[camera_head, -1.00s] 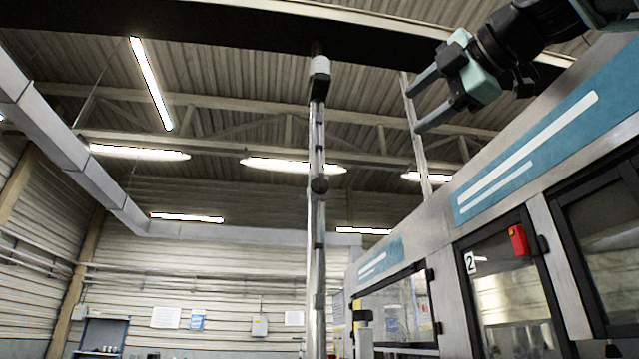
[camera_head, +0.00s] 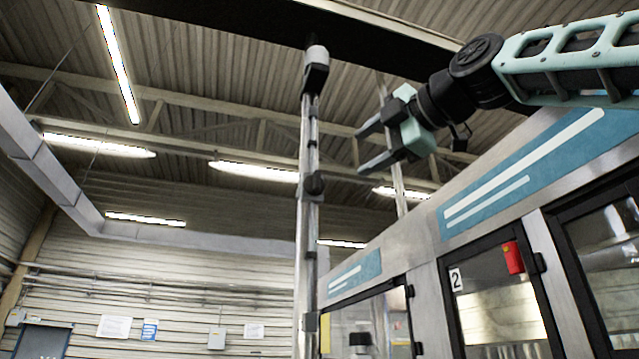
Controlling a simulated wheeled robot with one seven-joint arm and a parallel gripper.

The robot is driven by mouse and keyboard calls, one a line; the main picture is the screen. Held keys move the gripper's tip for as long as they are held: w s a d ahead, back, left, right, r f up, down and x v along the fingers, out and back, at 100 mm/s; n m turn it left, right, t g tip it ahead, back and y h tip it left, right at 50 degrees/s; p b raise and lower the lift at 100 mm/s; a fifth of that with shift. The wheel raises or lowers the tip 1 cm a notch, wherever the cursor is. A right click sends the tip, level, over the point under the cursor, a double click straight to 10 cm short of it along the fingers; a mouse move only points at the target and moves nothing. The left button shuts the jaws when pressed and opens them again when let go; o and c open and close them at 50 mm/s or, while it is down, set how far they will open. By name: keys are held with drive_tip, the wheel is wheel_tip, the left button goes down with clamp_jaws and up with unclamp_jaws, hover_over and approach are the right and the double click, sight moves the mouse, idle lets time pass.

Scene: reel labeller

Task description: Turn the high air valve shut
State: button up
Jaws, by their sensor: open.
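A vertical metal pipe (camera_head: 306,235) stands near the middle of the view. It carries a dark round fitting (camera_head: 314,185) at mid height and a white-and-black fitting (camera_head: 316,70) near its top. I cannot tell for sure which of these is the high air valve, or how its handle is set. My gripper (camera_head: 362,151), teal with two grey fingers, is raised to the right of the pipe. Its fingers are apart, empty and point left toward the pipe. In the picture it lies between the heights of the two fittings, with a gap to both.
A machine cabinet with a teal-striped panel (camera_head: 535,165), glazed doors and a red switch (camera_head: 512,257) runs along the right, below my arm. A dark beam (camera_head: 240,20) crosses overhead. The space left of the pipe looks open up to the far wall (camera_head: 130,270).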

sight(320, 179)
drive_tip(key=p+x, duration=0.3)
drive_tip(key=x, duration=0.2)
drive_tip(key=p+x, duration=0.3)
drive_tip(key=x, duration=0.3)
drive_tip(key=shift+w+a+r+p, duration=0.15)
drive_tip(key=shift+w+r+p, duration=0.05)
drive_tip(key=shift+p, duration=0.1)
drive_tip(key=shift+w+a+f+p, duration=0.2)
drive_tip(key=shift+w+a+p, duration=0.1)
drive_tip(key=shift+w+a, duration=0.25)
drive_tip(key=shift+d, duration=0.1)
drive_tip(key=c, duration=1)
